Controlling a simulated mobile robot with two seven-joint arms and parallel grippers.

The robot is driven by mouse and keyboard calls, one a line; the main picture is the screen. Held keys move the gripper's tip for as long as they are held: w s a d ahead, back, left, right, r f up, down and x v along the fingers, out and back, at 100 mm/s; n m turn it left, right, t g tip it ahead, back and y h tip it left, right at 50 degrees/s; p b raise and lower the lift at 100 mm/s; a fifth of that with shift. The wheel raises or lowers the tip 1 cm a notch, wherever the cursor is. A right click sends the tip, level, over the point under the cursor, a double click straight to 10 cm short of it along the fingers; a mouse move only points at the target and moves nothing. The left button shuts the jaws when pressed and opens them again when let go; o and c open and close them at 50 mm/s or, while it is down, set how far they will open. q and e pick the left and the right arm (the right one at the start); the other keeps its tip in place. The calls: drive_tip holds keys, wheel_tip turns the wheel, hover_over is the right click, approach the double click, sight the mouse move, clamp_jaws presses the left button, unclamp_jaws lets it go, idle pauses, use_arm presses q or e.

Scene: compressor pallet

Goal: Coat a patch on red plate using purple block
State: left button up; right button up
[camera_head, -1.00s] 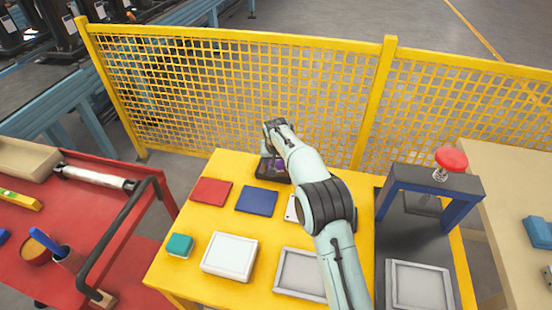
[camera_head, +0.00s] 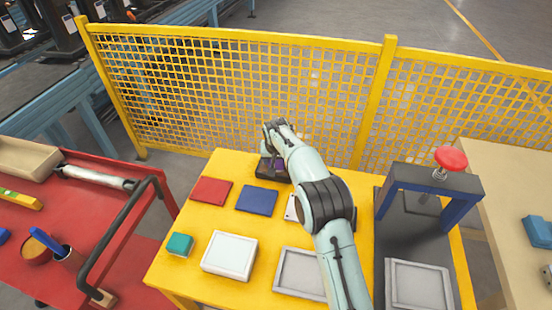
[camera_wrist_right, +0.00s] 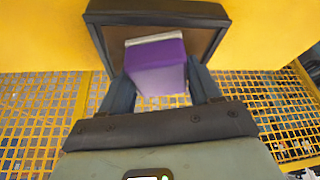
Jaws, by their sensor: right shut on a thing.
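The red plate (camera_head: 211,191) lies flat at the left back of the yellow table (camera_head: 200,222). My right gripper (camera_head: 275,161) is at the table's back edge, over a dark shallow tray (camera_head: 262,172). The gripper is shut on the purple block (camera_wrist_right: 157,68), which shows clearly between the fingers in the right wrist view. The block has a pale layer along its far end and is over the tray (camera_wrist_right: 97,36); I cannot tell whether it touches the tray's inside. The red plate is to the left of the gripper. My left gripper is not in view.
A blue plate (camera_head: 257,200) lies between the red plate and my right arm. A teal block (camera_head: 180,244), a white tray (camera_head: 229,256) and a grey tray (camera_head: 299,273) are nearer. A press with a red knob (camera_head: 450,157) stands right. A yellow mesh fence (camera_head: 240,90) runs behind.

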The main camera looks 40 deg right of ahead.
idle(0.5)
drive_tip(key=shift+r+p, duration=2.5)
drive_tip(key=shift+r, duration=1)
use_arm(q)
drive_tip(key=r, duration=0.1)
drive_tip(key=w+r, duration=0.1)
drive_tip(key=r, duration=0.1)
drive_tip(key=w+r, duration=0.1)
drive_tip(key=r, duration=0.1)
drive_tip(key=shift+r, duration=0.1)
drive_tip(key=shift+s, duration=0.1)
